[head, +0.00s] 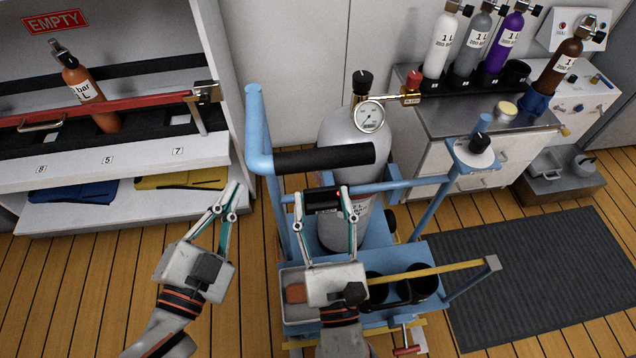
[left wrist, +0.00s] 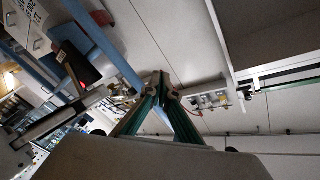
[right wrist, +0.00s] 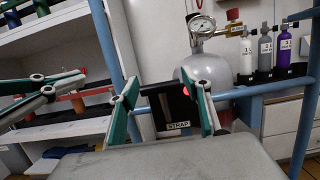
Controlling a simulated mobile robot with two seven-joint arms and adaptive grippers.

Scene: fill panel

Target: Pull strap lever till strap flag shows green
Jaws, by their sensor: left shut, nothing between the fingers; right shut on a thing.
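The strap unit is a black box on the blue cart, marked STRAP (right wrist: 178,125) in the right wrist view. Its small flag (right wrist: 186,91) shows red, and a red spot (head: 338,193) shows on it in the head view. My right gripper (head: 325,194) is at this box, its fingers on either side of the strap lever, which they largely hide. The right fingertips (right wrist: 163,88) frame the box's dark face in the right wrist view. My left gripper (head: 233,190) is shut and empty, left of the cart's post. Its fingertips meet in the left wrist view (left wrist: 162,80).
The cart (head: 257,130) holds a grey cylinder (head: 340,135) with a gauge (head: 369,116). A black push grip (head: 323,158) crosses above my right gripper. A shelf (head: 120,175) stands left. A bench (head: 455,112) with several small cylinders stands right. A dark mat (head: 550,275) lies clear.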

